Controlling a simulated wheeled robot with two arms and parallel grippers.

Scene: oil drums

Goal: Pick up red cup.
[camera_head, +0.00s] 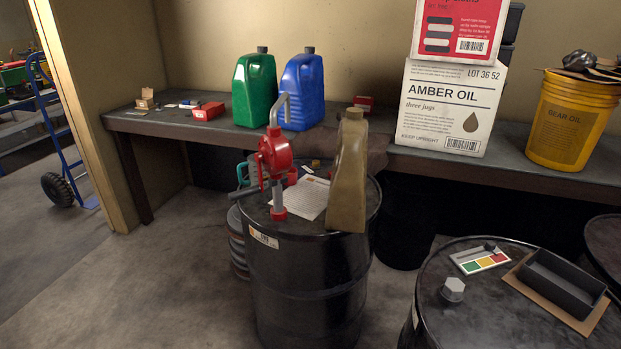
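I cannot make out a red cup with certainty. A red hand pump (273,155) with a grey spout stands on the black drum (300,270) in the middle. A small red shape (290,178) shows just right of the pump, partly hidden; I cannot tell if it is a cup or part of the pump. A teal handled thing (242,173), perhaps a jug, is partly hidden behind the pump on its left. Neither of my grippers is in view.
A tan bottle (349,175) stands at the drum's right edge, beside a paper sheet (308,197). Behind, a bench (225,133) bears green (254,92) and blue (302,92) jugs, boxes and a yellow bucket (570,120). Another drum (455,322) holds a black tray (560,284).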

